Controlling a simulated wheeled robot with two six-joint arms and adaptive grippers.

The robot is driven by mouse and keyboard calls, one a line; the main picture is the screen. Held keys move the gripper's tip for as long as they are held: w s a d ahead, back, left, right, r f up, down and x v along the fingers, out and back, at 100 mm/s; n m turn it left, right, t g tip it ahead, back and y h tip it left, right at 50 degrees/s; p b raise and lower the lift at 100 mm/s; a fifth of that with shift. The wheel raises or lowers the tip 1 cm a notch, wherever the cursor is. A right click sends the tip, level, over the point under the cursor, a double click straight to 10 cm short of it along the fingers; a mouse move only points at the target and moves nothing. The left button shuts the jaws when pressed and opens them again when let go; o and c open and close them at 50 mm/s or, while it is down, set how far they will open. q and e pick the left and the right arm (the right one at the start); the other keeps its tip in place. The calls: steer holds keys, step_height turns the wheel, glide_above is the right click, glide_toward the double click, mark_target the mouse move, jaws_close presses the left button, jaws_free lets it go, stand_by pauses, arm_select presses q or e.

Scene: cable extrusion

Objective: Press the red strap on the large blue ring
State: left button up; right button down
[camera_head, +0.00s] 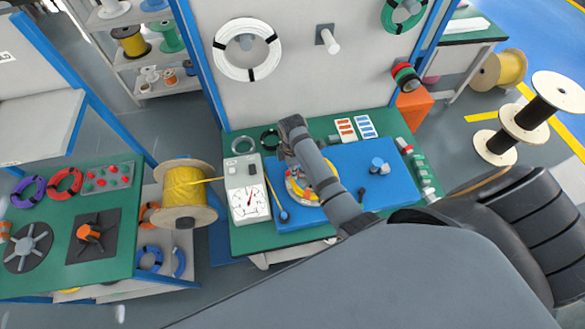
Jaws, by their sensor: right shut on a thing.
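A ring-shaped piece (292,190) in yellow and white with red and blue patches lies on the blue board (335,210) on the middle bench. My right arm crosses in front of it and hides much of it. No separate red strap can be made out there. My right gripper (287,150) is at the far end of that arm, above the back left of the board by the ring. It is closed, but its fingertips and what they hold are hidden. My left gripper is not in view. Blue rings (150,258) lie on the left bench's lower shelf.
A gauge box (248,190) stands left of the board, beside a yellow cable spool (187,192). A small blue-and-grey part (378,166) is on the board's right. Label cards (345,129) lie behind. Purple (27,191) and red (65,184) coils lie on the left bench.

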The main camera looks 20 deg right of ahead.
steer(key=shift+f, duration=0.2)
steer(key=shift+f+b, duration=0.8)
steer(key=shift+f, duration=0.5)
steer(key=shift+f, duration=0.55)
steer(key=shift+s+f, duration=0.15)
stand_by(1.3)
steer(key=c, duration=1.2)
jaws_free()
steer(key=shift+p, duration=0.3)
